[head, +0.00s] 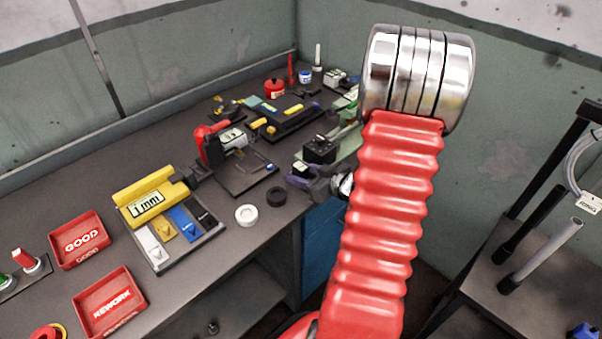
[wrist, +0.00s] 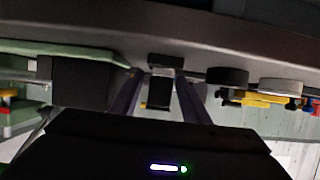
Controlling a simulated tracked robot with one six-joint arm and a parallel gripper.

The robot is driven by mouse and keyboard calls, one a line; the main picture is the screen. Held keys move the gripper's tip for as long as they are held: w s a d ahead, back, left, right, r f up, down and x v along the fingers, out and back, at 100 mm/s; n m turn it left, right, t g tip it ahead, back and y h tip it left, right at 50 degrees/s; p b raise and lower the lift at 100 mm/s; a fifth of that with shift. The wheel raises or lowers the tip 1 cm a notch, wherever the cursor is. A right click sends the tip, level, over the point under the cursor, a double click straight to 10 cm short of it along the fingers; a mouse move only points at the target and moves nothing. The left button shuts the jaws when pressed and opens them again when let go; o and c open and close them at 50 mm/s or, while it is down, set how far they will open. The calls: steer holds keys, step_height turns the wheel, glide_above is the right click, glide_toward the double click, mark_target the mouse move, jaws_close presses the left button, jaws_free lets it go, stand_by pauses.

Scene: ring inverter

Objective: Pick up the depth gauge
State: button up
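A small black and silver upright piece (wrist: 160,88), which may be the depth gauge, stands between the two purple fingers of my gripper (wrist: 160,74) in the wrist view. The fingers are apart, one on each side of it; I see no clear contact. In the head view my gripper (head: 298,177) is low at the bench's front edge, beside a black block (head: 320,150) on a green mat. A small piece with a pale face (head: 301,168) shows at the fingers there. My red arm hides part of this area.
A white ring (head: 246,215) and a black ring (head: 277,196) lie left of my gripper. Farther left are a yellow 1 mm device (head: 146,200), a red clamp-like tool (head: 212,143), and GOOD (head: 80,239) and REWORK (head: 108,301) trays. A side table (head: 530,270) stands right.

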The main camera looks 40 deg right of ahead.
mark_target(299, 166)
jaws_close()
stand_by(0.3)
steer(key=shift+r, duration=0.1)
steer(key=shift+r, duration=4.9)
steer(key=shift+w, duration=0.1)
